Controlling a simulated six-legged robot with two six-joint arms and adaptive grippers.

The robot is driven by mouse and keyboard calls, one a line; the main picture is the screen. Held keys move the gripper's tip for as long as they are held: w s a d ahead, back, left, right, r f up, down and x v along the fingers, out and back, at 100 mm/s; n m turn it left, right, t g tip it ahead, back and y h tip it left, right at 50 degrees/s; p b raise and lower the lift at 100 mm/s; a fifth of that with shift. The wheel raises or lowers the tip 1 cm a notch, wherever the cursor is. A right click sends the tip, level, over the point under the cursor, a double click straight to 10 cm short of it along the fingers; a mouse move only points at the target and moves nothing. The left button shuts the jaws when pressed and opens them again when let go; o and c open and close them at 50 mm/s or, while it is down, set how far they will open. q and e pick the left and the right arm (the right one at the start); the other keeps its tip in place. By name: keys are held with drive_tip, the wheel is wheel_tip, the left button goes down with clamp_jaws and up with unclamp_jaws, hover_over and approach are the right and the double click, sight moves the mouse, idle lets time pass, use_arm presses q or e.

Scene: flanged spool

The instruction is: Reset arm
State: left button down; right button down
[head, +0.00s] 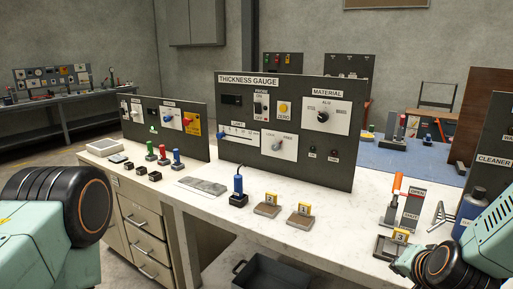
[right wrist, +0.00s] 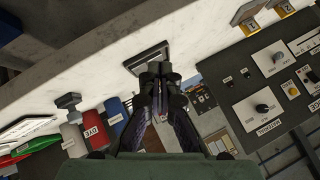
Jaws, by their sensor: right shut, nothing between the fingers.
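My right gripper (right wrist: 158,72) is shut and empty in the right wrist view, its dark fingertips together. They overlap a dark square fixture (right wrist: 147,56) on the white bench top; I cannot tell whether they touch it. I cannot pick out a flanged spool.
The thickness gauge panel (head: 285,130) stands upright behind the white bench top (head: 330,225). An orange-handled lever clamp (head: 396,190) and a dark blue bottle (head: 473,207) stand at the right. Small tagged blocks (head: 300,214) sit mid-bench. Bottles (right wrist: 92,125) also show in the right wrist view.

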drive_tip(key=s+a+f+n+g+b, duration=0.2)
drive_tip(key=s+a+f+n+g, duration=0.2)
drive_tip(key=s+f, duration=0.9)
drive_tip(key=s+a+f+n+g+y+b, duration=0.1)
drive_tip(key=s+a+f+n+g+b, duration=0.2)
drive_tip(key=s+f, duration=1.1)
drive_tip(key=s+a+n+g, duration=0.1)
drive_tip(key=s+n+g, duration=0.1)
drive_tip(key=s, duration=0.3)
drive_tip(key=shift+s+f, duration=0.2)
drive_tip(key=shift+s, duration=0.2)
